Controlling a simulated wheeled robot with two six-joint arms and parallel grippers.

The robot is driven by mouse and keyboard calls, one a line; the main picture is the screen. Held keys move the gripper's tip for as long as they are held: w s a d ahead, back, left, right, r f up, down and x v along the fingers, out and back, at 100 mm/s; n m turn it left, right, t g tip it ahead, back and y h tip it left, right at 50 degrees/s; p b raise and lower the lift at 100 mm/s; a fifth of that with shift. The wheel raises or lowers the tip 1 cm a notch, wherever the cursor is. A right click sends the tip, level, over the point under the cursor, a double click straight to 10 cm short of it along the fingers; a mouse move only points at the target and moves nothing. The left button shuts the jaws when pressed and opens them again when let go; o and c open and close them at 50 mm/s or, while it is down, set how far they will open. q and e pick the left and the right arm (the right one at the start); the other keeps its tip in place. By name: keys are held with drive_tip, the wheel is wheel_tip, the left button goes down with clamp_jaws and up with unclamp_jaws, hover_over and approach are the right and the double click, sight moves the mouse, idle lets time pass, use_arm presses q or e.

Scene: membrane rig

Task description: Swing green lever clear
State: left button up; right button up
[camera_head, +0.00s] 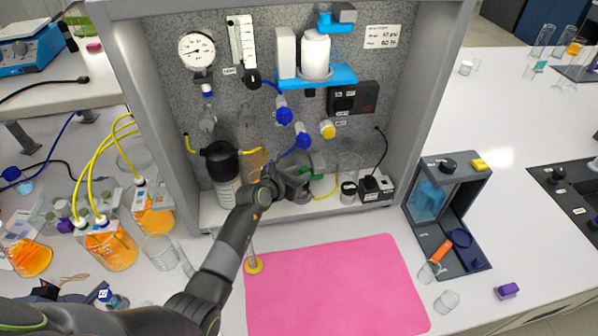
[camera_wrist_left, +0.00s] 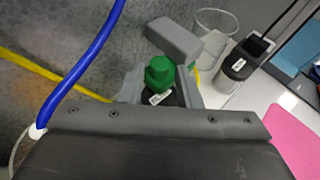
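The green valve part (camera_wrist_left: 160,72), which I take for the green lever, stands low at the rig's back panel. It has a small white label. In the head view the green part (camera_head: 317,160) shows just behind my left gripper (camera_head: 299,182). In the left wrist view my left gripper's grey fingers (camera_wrist_left: 160,90) stand on either side of the green part, seemingly apart from it. A grey block (camera_wrist_left: 175,38) lies tilted just beyond the green part; I cannot tell how they join. My right gripper is in neither view.
A blue tube (camera_wrist_left: 85,65) and a yellow tube (camera_wrist_left: 45,72) run close to the left gripper. A clear beaker (camera_head: 348,163) and a black-capped jar (camera_head: 348,191) stand right of it.

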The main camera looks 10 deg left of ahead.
use_arm(q)
drive_tip(key=shift+w+d+f, duration=0.1)
drive_tip(key=shift+w+f, duration=0.05)
drive_tip(key=shift+w, duration=0.15)
drive_tip(key=shift+c, duration=0.4)
clamp_jaws()
drive_tip(key=shift+s+d+f+n+y, duration=0.1)
drive_tip(key=shift+s+d+n+y, duration=0.2)
drive_tip(key=shift+n+y, duration=0.35)
drive_tip(key=shift+o, duration=0.4)
unclamp_jaws()
drive_tip(key=shift+t, duration=0.3)
